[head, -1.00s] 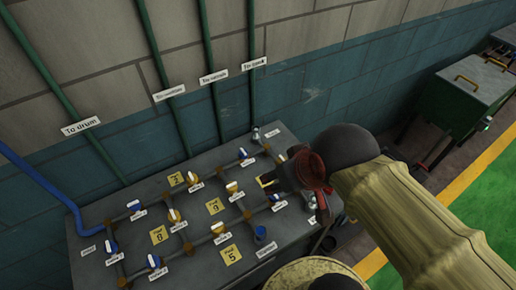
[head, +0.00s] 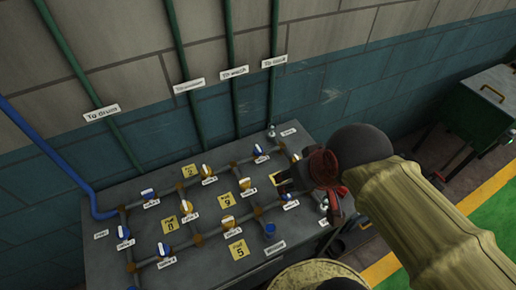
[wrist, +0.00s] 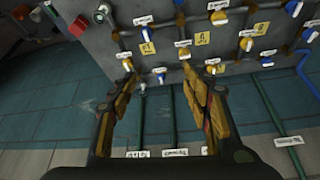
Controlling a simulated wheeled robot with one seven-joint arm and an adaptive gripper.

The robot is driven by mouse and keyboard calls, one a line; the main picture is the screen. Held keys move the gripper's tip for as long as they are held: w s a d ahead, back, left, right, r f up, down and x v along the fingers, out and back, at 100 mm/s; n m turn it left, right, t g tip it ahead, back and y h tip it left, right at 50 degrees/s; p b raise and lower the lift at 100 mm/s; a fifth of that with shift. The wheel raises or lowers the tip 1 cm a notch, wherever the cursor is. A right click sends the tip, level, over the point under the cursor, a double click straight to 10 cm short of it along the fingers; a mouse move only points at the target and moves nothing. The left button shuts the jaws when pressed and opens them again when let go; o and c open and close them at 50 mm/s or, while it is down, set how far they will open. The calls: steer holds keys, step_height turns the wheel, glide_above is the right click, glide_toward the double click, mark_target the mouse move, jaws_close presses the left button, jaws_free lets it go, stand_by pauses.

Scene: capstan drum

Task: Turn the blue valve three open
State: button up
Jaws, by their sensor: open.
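Several small valves with blue or yellow handles stand on a grey pipe panel. Blue-handled ones include a back one (head: 258,150), a left one (head: 148,194), a front one (head: 164,249) and a right one (head: 286,195). Their name tags are too small to read surely, so I cannot tell which is blue valve three. My gripper (head: 283,181) is over the panel's right part, close to the right blue valve. In the wrist view my gripper (wrist: 170,68) is open with nothing held; a blue valve (wrist: 161,71) and a yellow valve (wrist: 184,53) show beyond and between its fingertips.
The panel (head: 105,265) carries pipes, yellow number plates (head: 238,249) and yellow valves (head: 228,222) close together. Green pipes (head: 228,70) and a blue pipe (head: 45,145) run up the wall behind. A green box (head: 485,105) stands at the right.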

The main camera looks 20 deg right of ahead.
step_height(320, 180, down, 3)
steer(key=w+g, duration=0.1)
steer(key=w, duration=0.1)
steer(key=m+g+b, duration=0.1)
steer(key=m+g, duration=0.4)
steer(key=m, duration=0.2)
glide_above(258, 148)
steer(key=shift+h, duration=0.3)
steer(key=f, duration=1.6)
steer(key=shift+w+a+f, duration=0.3)
steer(key=shift+a, duration=0.05)
steer(key=shift+w+r+m, duration=0.1)
steer(key=shift+r+m, duration=0.25)
steer(key=shift+m, duration=0.25)
steer(key=shift+s+m, duration=0.2)
steer(key=shift+m, duration=0.1)
steer(key=shift+f, duration=0.35)
steer(key=f, duration=0.2)
steer(key=f+b, duration=0.1)
steer(key=f, duration=0.1)
steer(key=f+b, duration=0.1)
steer(key=f, duration=0.2)
steer(key=shift+s+d, duration=0.2)
steer(key=shift+d, duration=0.05)
